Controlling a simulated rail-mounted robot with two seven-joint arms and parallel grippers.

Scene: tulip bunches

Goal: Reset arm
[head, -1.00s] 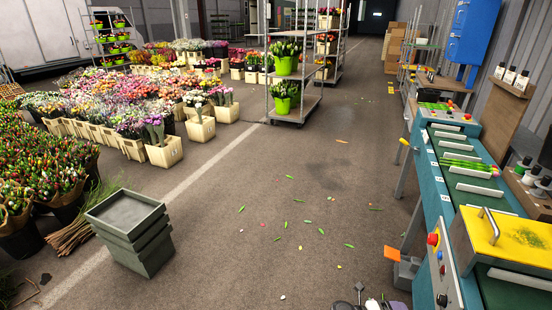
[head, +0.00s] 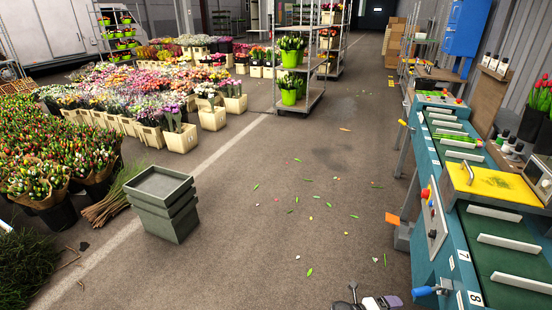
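In the head view a grey and dark mechanical part (head: 352,301) shows at the bottom edge, right of centre, beside a purple-grey piece. It looks like the end of my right arm, cut off by the frame. Its fingers are too small and cropped to tell whether they are open or shut. No object is visible in it. My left gripper is not in view.
The green conveyor machine (head: 450,238) with a yellow cover (head: 492,184) runs along the right. A stack of grey-green crates (head: 168,219) stands on the floor at left, near tulip bunches (head: 60,160). A trolley (head: 299,103) stands behind. The middle floor is clear except for scattered leaves.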

